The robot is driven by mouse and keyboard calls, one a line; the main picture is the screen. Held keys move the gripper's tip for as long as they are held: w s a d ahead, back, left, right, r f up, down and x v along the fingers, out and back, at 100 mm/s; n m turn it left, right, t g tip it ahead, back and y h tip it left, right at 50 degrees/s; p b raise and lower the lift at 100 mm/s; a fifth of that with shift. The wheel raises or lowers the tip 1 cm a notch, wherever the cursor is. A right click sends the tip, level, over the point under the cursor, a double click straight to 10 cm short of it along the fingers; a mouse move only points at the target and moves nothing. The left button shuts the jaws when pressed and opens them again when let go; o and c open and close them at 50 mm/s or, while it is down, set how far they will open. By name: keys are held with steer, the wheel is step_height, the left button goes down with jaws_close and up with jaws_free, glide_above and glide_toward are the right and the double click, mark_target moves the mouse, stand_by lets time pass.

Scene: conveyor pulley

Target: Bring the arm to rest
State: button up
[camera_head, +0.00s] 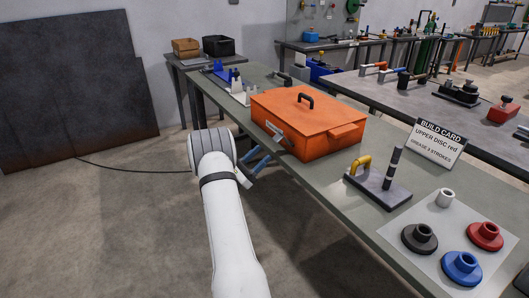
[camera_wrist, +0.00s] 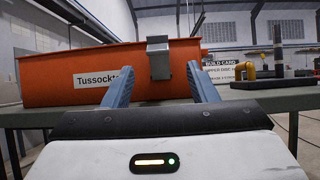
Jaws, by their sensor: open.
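My gripper (camera_head: 258,160) is at the table's near edge, in front of the orange lidded box. In the wrist view my gripper (camera_wrist: 158,70) has its two blue-grey fingers spread apart with nothing held between them. The orange box (camera_head: 300,116) is shut, with a black handle on its lid. Its front with a "Tussock" label shows in the wrist view (camera_wrist: 60,88). A grey latch (camera_wrist: 158,58) on that front appears between the fingers. I cannot tell whether the fingers touch the box. My white arm reaches up from the bottom of the head view.
The green-grey table (camera_head: 330,185) carries a stand with a yellow handle (camera_head: 376,184), a build card (camera_head: 436,143), and black, red and blue flanged discs on a pale mat (camera_head: 428,262). Dark panels (camera_head: 75,85) stand at left. The floor (camera_head: 110,235) left of my arm is mostly clear, with a cable.

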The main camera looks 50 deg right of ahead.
stand_by(0.5)
steer(key=s+a+r+m+y+p, duration=0.5)
steer(key=s+a+r+m+y, duration=0.2)
steer(key=a+r+y, duration=0.45)
steer(key=s+a+r+m+t+y+p, duration=0.2)
steer(key=s+a+t+y, duration=0.1)
steer(key=a, duration=0.8)
steer(key=s+a+r+m+t+y+p, duration=0.2)
steer(key=s+a+r+t+y, duration=0.1)
steer(key=a, duration=0.9)
steer(key=s+a+r+m+t+y+p, duration=0.2)
steer(key=s+a+m+t+y+p, duration=0.1)
steer(key=a, duration=0.9)
steer(key=t+y, duration=0.1)
steer(key=y, duration=0.1)
steer(key=shift+s+r+t+y, duration=0.3)
steer(key=shift+y, duration=0.05)
